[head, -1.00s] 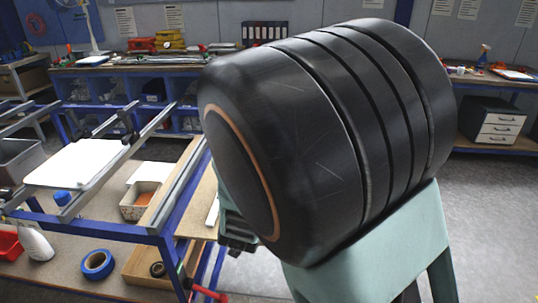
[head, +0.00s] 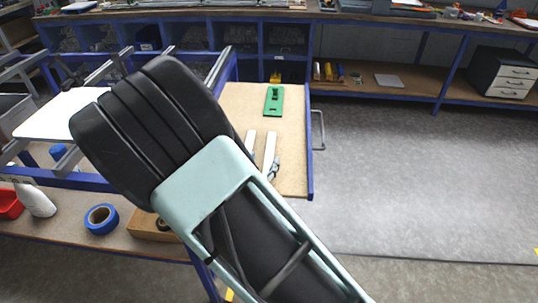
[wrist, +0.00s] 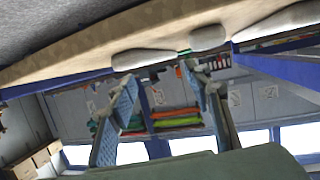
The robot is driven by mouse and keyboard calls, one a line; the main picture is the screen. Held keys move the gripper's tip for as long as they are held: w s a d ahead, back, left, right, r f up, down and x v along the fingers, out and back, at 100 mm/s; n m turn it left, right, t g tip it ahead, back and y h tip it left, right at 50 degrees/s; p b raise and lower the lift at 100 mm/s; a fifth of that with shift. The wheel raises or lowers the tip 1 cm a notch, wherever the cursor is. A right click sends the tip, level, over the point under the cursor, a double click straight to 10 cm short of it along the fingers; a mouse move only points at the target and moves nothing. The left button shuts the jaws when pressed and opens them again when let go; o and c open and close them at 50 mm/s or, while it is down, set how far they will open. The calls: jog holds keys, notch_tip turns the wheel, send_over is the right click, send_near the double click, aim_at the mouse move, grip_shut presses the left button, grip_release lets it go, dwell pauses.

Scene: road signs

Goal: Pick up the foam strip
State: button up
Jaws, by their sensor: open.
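Pale, whitish strips lie on the wooden side board. In the head view one (head: 269,150) is on the right and another (head: 250,141) on the left, just beyond my arm. Three pale rounded pieces show in the wrist view, at the left (wrist: 145,58), the middle (wrist: 207,38) and the right (wrist: 277,20). I cannot tell which one is the foam strip. My gripper (wrist: 159,76) is open and empty, its two blue-padded fingers spread apart with the pieces beyond the tips. In the head view my arm hides most of the gripper.
The wooden board (head: 290,118) has a blue edge and holds a green tool (head: 273,100) at its far end. A blue tape roll (head: 101,218) and a white bottle (head: 36,200) are on the lower shelf at left. The floor (head: 420,180) to the right is clear.

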aim_at(270, 153)
jog(key=x, duration=0.5)
jog(key=shift+d+f, duration=0.2)
jog(key=shift+d, duration=0.05)
jog(key=c, duration=1)
